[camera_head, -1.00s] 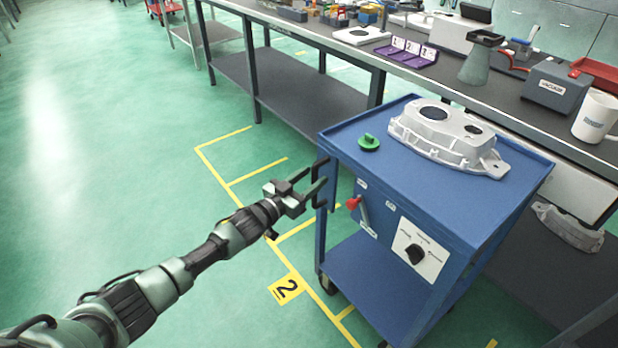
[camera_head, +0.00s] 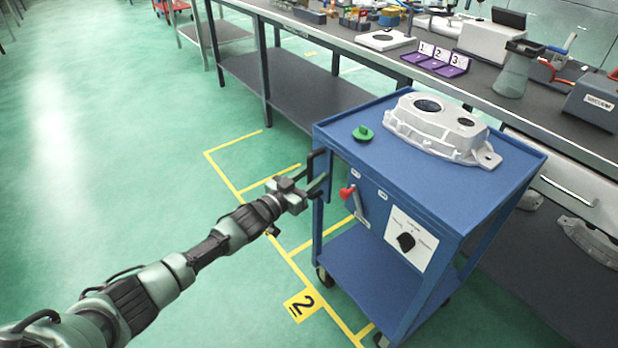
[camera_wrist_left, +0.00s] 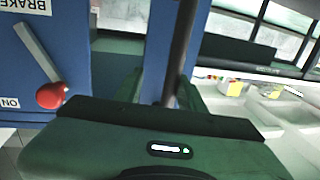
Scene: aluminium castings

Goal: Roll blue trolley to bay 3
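The blue trolley (camera_head: 450,200) stands at the right, beside the bench. An aluminium casting (camera_head: 440,128) and a green knob-like piece (camera_head: 363,133) are on its top. Its near side has a brake lever with a red knob (camera_head: 347,193) and a dial panel (camera_head: 410,238). In the left wrist view the red knob (camera_wrist_left: 51,95) is beside a label reading ON. My left gripper (camera_head: 308,187) is at the dark upright handle (camera_head: 317,165) and appears shut on it. The handle bar (camera_wrist_left: 180,45) runs down to the gripper in the wrist view. My right gripper is not in view.
Yellow lines (camera_head: 232,182) mark floor bays; a yellow 2 tag (camera_head: 303,305) lies just left of the trolley. The long bench (camera_head: 300,75) runs behind the trolley, with purple number cards (camera_head: 435,62) on top. The floor at left (camera_head: 110,170) is clear.

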